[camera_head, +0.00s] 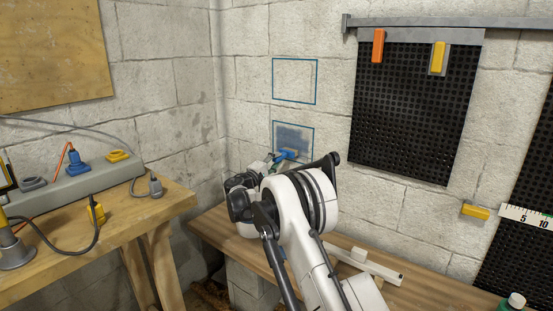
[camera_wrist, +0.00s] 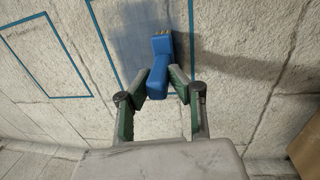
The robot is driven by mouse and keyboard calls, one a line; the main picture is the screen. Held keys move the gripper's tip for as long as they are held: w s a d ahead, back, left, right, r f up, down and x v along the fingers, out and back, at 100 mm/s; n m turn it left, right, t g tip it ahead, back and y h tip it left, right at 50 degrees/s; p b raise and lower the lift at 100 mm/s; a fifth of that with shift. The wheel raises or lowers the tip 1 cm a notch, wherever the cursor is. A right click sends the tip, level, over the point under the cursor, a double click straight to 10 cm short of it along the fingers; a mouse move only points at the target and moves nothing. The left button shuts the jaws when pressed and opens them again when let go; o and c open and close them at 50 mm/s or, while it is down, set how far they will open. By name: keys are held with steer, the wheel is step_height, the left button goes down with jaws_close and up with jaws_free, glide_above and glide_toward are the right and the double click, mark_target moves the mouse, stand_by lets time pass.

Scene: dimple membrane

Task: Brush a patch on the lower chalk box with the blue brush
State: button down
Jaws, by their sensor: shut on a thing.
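The lower chalk box (camera_head: 313,142), a blue outline on the block wall, holds a dark blue-grey patch (camera_head: 292,136) that fills much of its inside. My gripper (camera_wrist: 167,84) is shut on the blue brush (camera_wrist: 161,52), with a finger on each side of its handle. The brush's pale bristle end points up in the wrist view, over the darkened wall inside the box outline (camera_wrist: 113,64). In the head view the blue brush (camera_head: 288,155) is at the lower edge of that box. I cannot tell whether the bristles touch the wall.
An empty upper chalk box (camera_head: 294,103) is above the lower one. A wooden bench (camera_head: 222,228) runs below. A workbench (camera_head: 150,208) with cables and blue and yellow connectors stands left.

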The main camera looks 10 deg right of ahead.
steer(key=shift+r+p, duration=3.1)
steer(key=shift+r, duration=2.4)
steer(key=shift+f, duration=0.1)
steer(key=shift+s+a, duration=0.35)
steer(key=shift+s+d, duration=1.15)
steer(key=shift+s, duration=0.2)
steer(key=shift+w+d, duration=0.4)
